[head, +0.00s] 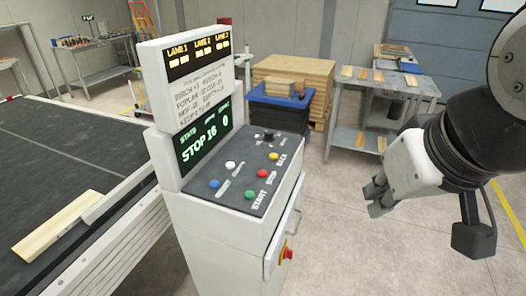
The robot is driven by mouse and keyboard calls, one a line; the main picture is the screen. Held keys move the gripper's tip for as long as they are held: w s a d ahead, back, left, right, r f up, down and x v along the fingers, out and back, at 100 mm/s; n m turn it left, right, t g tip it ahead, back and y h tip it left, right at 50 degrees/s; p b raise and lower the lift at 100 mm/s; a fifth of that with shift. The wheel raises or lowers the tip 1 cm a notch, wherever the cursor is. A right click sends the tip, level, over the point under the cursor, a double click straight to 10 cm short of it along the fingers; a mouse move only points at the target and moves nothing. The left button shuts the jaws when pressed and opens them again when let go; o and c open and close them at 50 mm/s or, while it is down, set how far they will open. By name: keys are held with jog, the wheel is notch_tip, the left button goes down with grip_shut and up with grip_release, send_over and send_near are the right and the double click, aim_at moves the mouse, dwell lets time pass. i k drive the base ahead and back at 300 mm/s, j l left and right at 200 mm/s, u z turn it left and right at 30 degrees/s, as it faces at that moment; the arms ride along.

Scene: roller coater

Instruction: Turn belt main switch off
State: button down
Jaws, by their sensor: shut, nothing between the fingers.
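A white control console (225,240) stands in the middle of the head view. A red switch on a yellow plate (287,253) sits low on its right side face; its label and setting are too small to read. A black rotary knob (268,136) is at the back of the console's sloped panel. My gripper (374,199) is at the right, shut and empty, apart from the console and higher in the picture than the red switch.
The panel holds several coloured buttons, including a green START button (250,195). A dark belt (70,160) with a board (60,225) lies left. Open floor (360,255) is right of the console.

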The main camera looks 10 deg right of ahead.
aim_at(288, 253)
jog(key=k+l, duration=0.1)
jog(key=k, duration=0.45)
jog(key=i+l+u, duration=0.3)
jog(key=i+l, duration=0.2)
jog(key=i+l+u, duration=0.25)
jog(key=i+l, duration=0.35)
jog(key=k+u, duration=0.35)
jog(key=k+j+u, duration=0.1)
jog(key=k+u, duration=0.3)
